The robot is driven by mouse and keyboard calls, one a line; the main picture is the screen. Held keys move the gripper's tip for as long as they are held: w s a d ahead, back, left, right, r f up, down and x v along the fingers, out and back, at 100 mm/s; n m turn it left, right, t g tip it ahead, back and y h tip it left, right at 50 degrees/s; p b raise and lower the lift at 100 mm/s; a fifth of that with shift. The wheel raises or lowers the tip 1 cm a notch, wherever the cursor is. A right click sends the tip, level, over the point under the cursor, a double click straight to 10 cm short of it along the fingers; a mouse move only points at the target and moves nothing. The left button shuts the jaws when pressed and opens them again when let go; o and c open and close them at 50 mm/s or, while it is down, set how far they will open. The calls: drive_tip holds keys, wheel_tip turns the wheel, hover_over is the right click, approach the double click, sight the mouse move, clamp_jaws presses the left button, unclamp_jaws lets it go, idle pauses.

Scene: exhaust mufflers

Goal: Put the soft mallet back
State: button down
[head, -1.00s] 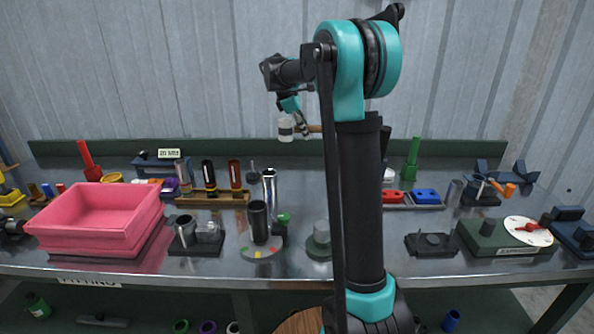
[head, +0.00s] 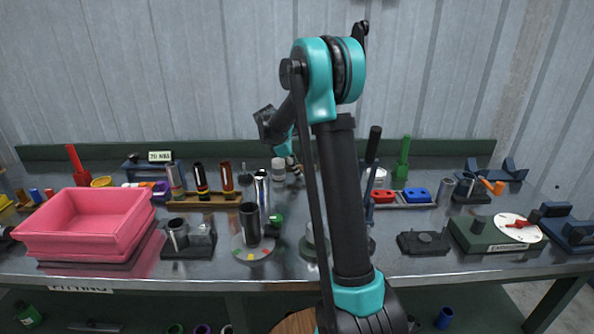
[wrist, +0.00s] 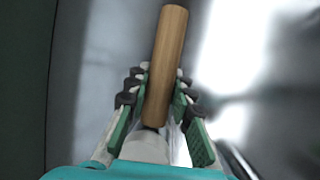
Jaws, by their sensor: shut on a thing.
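The soft mallet has a pale, whitish head (head: 278,169) and a wooden handle (wrist: 167,60). My gripper (head: 293,165) is at the back of the bench, just right of the mallet head, partly hidden by my arm. In the wrist view my gripper (wrist: 157,88) is shut on the mallet, its fingers on both sides of the handle. The pale head also shows there (wrist: 146,147), close to the palm. The head is low over the rear bench top; I cannot tell whether it touches. The mallet's resting place cannot be made out.
A rack of upright tubes (head: 205,198) stands left of the mallet. A dark cylinder on a round dial base (head: 250,226) and a pink bin (head: 88,222) are nearer the front. Red and blue blocks (head: 400,196) lie right of my arm. The wall is behind.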

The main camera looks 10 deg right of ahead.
drive_tip(key=shift+f, duration=0.2)
drive_tip(key=c, duration=1.3)
unclamp_jaws()
drive_tip(key=shift+r, duration=0.1)
drive_tip(key=v, duration=1.2)
drive_tip(key=shift+s, duration=0.1)
